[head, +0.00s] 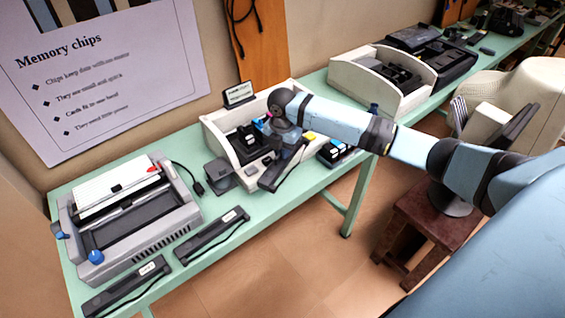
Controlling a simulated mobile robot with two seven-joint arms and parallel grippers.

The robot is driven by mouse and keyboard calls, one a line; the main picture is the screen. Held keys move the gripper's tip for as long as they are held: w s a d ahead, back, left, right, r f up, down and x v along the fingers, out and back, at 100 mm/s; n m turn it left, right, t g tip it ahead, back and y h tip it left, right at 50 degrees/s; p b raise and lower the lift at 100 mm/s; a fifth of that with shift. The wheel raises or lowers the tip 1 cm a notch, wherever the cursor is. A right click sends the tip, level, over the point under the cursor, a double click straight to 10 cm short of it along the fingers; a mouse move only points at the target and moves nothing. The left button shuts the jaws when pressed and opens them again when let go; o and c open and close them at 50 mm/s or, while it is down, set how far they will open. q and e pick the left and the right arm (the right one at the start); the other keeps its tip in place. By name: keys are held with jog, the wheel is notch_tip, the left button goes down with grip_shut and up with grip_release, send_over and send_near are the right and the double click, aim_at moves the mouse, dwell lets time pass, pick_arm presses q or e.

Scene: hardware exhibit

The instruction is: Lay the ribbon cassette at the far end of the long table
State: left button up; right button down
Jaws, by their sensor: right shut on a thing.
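My right gripper (287,150) hangs at the front edge of the long green table (190,150). It is shut on a dark, long, flat ribbon cassette (278,175), held tilted in front of an open cream bin; the fingertips are small and partly hidden. Two similar dark cassettes with pale labels lie near the table's front left edge: one in the middle (211,233), one at the near corner (126,287). The table runs away to the far upper right. My left gripper is out of view.
A cream bin (222,134) with dark parts is behind my gripper, and another cream bin (350,78) is farther along. A brown stool (405,235) and a cream monitor (520,100) stand right of the table.

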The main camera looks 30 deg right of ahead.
aim_at(282, 165)
jog(key=shift+f, duration=2.75)
jog(key=shift+f, duration=0.1)
jog(key=shift+f, duration=0.4)
jog(key=c, duration=1.2)
grip_release()
jog(key=shift+r, duration=0.1)
